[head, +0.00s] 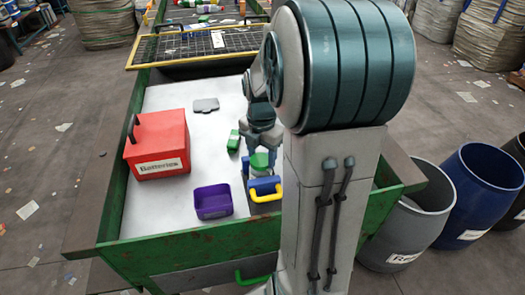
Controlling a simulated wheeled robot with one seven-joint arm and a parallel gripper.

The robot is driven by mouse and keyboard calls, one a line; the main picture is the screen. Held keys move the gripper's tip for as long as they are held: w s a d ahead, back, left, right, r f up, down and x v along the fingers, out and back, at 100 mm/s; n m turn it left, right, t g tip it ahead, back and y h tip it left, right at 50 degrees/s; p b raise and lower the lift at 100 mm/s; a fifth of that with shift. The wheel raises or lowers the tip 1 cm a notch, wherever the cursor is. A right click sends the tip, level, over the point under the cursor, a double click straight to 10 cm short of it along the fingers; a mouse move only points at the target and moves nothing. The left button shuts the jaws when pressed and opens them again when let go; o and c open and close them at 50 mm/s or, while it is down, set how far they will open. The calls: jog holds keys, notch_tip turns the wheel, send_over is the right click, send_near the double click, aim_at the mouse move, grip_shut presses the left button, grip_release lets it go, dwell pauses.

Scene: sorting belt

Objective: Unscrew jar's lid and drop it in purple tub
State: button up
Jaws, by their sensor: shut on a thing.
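My gripper (262,148) points down over the right side of the white sorting surface, shut on the green lid (260,160). The jar is mostly hidden under the lid, behind a grey block (266,207) with a blue and yellow part (265,187) on it. I cannot tell whether the lid is still on the jar's thread. The purple tub (212,213) stands upright to the left of the block, close to the front edge, and looks empty.
A red box labelled Batteries (158,145) stands at the left. A small green box (234,141) lies left of my gripper, and a grey flat piece (206,105) lies further back. Green side walls (190,247) rim the surface. Grey (412,225) and blue (478,190) barrels stand right.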

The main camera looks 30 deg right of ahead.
aim_at(262, 159)
jog(key=shift+s+f+n, duration=0.2)
jog(key=shift+n, duration=0.6)
jog(key=shift+n+p, duration=0.9)
jog(key=shift+n, duration=1.4)
jog(key=o, duration=1)
jog(key=shift+w+r, duration=0.1)
jog(key=shift+r, duration=0.15)
notch_tip(262, 159, up, 5)
jog(key=p, duration=0.4)
